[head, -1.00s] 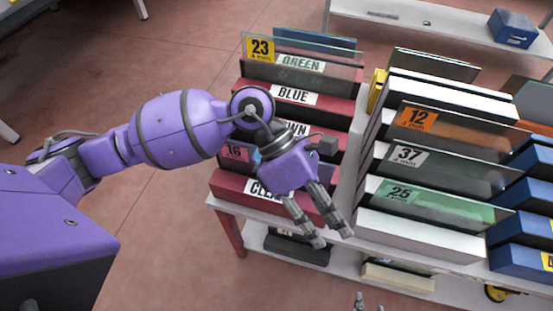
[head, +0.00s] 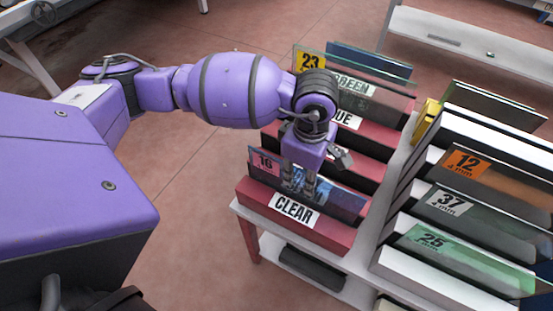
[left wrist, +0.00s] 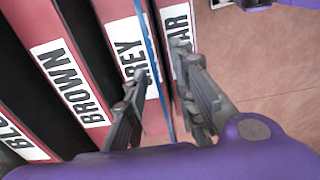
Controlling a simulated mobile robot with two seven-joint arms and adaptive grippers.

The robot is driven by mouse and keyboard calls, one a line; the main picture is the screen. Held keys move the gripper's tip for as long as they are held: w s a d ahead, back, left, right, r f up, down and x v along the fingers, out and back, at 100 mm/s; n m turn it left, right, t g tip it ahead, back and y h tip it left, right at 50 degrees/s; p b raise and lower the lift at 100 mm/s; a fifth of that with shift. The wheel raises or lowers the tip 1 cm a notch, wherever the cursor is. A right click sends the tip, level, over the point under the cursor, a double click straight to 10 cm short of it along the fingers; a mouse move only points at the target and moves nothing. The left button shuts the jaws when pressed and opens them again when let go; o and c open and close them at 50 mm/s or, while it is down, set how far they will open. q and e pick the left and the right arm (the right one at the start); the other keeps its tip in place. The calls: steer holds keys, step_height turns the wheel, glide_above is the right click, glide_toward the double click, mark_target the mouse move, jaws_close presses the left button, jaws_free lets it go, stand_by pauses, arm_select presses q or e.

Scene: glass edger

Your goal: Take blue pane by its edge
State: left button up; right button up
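A blue-tinted pane (head: 338,199) with a pink tag "16" stands on edge in the red rack, just behind the CLEAR label. In the left wrist view its thin blue edge (left wrist: 154,50) runs between the GREY and CLEAR labels. My left gripper (head: 303,184) points down at this pane. In the left wrist view the left gripper (left wrist: 160,82) is open, one finger on each side of the edge, with a gap visible on both sides. Another darker blue pane (head: 372,63) stands at the rack's back. My right gripper is not in view.
A green-tinted pane (head: 385,98) with yellow tag "23" stands farther back in the red rack. To the right, a white rack (head: 425,275) holds panes tagged 12, 37 and 25. Open floor (head: 185,190) lies left of the rack.

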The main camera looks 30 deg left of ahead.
arm_select(q)
steer(key=shift+f, duration=0.25)
jaws_close()
steer(key=shift+w+r, duration=0.1)
steer(key=shift+r, duration=0.05)
